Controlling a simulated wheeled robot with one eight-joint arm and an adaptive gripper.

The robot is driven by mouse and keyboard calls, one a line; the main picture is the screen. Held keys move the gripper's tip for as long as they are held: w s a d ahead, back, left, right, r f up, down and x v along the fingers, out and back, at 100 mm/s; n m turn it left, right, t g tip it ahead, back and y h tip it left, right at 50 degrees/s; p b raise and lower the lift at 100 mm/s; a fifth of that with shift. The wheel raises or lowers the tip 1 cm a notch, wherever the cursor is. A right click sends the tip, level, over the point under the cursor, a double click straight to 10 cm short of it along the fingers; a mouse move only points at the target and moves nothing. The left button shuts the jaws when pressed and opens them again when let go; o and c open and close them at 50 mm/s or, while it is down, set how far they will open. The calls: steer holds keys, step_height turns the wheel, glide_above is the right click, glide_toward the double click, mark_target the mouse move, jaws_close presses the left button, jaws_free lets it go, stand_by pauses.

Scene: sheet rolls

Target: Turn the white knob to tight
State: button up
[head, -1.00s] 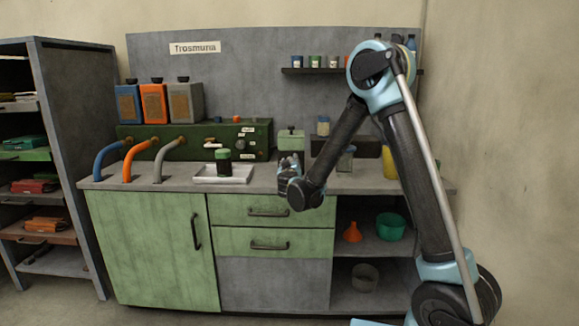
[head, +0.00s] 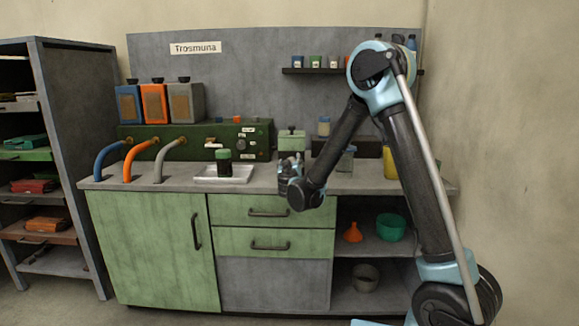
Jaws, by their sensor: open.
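A dark green machine (head: 196,135) stands on the back of the workbench. Its right end carries small white labels (head: 247,130) around a small, dark-looking knob (head: 239,147). A small whitish part (head: 213,145) juts from its front above the tray; I cannot tell whether this is the white knob. The label words and any knob setting are too small to read. My gripper (head: 290,162) is open and empty over the bench's front edge, to the right of the machine and apart from it.
Blue, orange and grey pipes curve down at left. A pale green box (head: 292,140) stands behind my gripper. The bench between tray and gripper looks clear.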

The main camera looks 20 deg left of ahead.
steer(key=v, duration=1.2)
steer(key=shift+f, duration=0.1)
steer(key=w+d+r+m+g+h, duration=0.1)
steer(key=w+d+m+h, duration=0.15)
steer(key=d, duration=0.75)
steer(key=w+d+r+m+g+h, duration=0.1)
steer(key=w+d+h, duration=0.15)
steer(key=d, duration=0.65)
steer(key=s+d+f+m+g+h, duration=0.1)
steer(key=s+d+g+h, duration=0.15)
steer(key=d, duration=0.75)
steer(key=s+d+f+m+g+h, duration=0.1)
steer(key=s+d+f+g, duration=0.2)
steer(key=d, duration=0.6)
steer(key=s+d+f+g, duration=0.3)
steer(key=s+d+g, duration=0.1)
steer(key=s+d, duration=0.85)
steer(key=s+a+f+g+y, duration=0.1)
steer(key=s+f+g+y, duration=0.1)
steer(key=s, duration=0.6)
steer(key=s+a+f+m+g+y, duration=0.1)
steer(key=s+f, duration=0.3)
steer(key=s, duration=0.5)
steer(key=shift+g+y, duration=0.35)
steer(key=shift+y, duration=0.2)
